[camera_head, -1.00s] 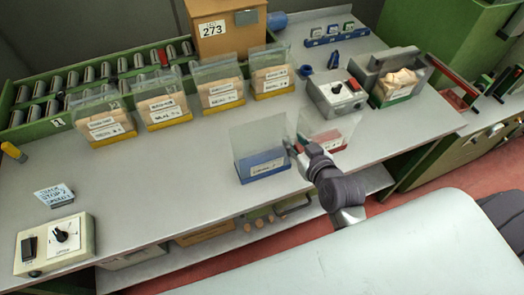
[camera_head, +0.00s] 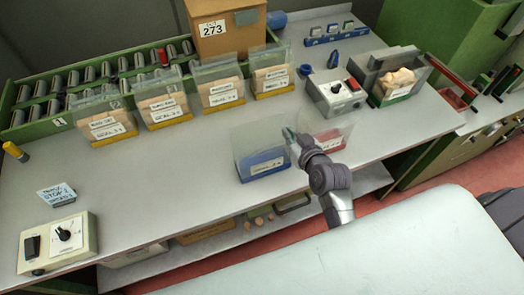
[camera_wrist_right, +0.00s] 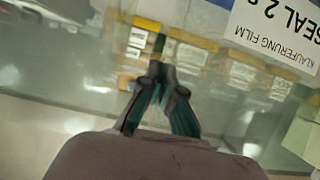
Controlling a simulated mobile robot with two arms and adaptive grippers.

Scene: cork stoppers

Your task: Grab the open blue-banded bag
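The blue-banded bag (camera_head: 262,163) is a clear film bag with a blue lower band and a white label. It stands upright near the table's front edge, its top leaning and spread. My right gripper (camera_head: 289,134) is at its upper right edge. In the right wrist view my right gripper's fingers (camera_wrist_right: 157,70) come together at the tips, apparently with clear film between them; the thin film makes the hold hard to see. A large upside-down label (camera_wrist_right: 278,30) shows close by there. My left gripper is not in view.
A red-banded clear bag (camera_head: 330,140) stands just right of the gripper. Several yellow-banded bags (camera_head: 163,108) line the back. A grey device with a red button (camera_head: 336,92) and a control box (camera_head: 58,243) flank the grey table (camera_head: 150,185), whose middle is clear.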

